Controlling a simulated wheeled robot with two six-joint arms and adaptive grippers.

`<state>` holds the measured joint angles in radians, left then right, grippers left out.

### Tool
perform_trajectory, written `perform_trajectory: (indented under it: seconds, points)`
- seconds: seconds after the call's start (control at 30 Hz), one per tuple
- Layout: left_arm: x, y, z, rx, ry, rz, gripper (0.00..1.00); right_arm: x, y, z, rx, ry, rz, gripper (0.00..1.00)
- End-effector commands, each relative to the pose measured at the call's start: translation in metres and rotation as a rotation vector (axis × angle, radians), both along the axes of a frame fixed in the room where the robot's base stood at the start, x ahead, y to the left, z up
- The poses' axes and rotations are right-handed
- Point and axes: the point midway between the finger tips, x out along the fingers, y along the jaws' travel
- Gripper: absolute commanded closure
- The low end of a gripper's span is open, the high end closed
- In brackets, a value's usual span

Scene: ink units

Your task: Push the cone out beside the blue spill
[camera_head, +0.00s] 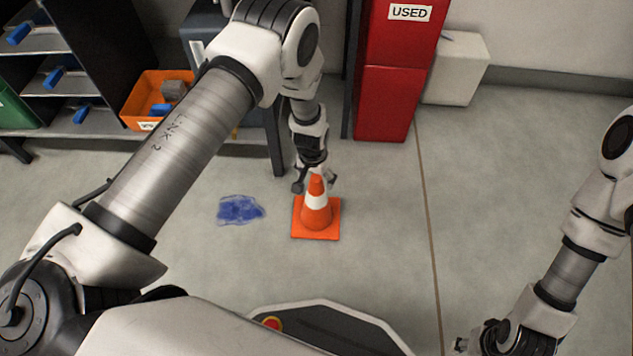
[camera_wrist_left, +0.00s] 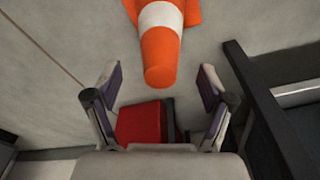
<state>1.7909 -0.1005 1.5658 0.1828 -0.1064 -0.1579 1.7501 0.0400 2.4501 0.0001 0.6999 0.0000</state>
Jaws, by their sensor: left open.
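The orange cone (camera_head: 316,218) with a white band stands upright on its square base on the floor. The blue spill (camera_head: 240,209) lies flat on the floor to its left, with a gap between them. In the left wrist view the open fingers (camera_wrist_left: 161,85) are spread to either side of the tip of the cone (camera_wrist_left: 158,48).
A dark-legged bench (camera_head: 277,142) stands behind the spill, with an orange bin (camera_head: 140,92) on the shelf at left. A red cabinet marked USED (camera_head: 385,103) and a white box (camera_head: 456,70) stand behind right. The floor right of the cone is clear.

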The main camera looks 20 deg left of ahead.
Motion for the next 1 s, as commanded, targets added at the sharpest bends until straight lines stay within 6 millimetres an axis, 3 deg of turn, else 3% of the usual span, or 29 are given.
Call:
perform_trajectory:
  seconds: [0.2, 0.4, 1.0]
  points:
    - [-0.006, 0.000, 0.052, 0.001, -0.001, -0.001, 0.19, 0.000, 0.000, 0.000, 0.000, 0.000, 0.000, 0.60]
    - [-0.009, 0.001, 0.074, 0.000, 0.000, 0.000, 0.19, 0.000, 0.000, 0.000, 0.000, 0.000, 0.000, 0.60]
    - [-0.013, 0.001, 0.071, 0.000, 0.009, 0.000, 0.19, 0.000, 0.000, 0.000, 0.000, 0.000, 0.000, 0.60]
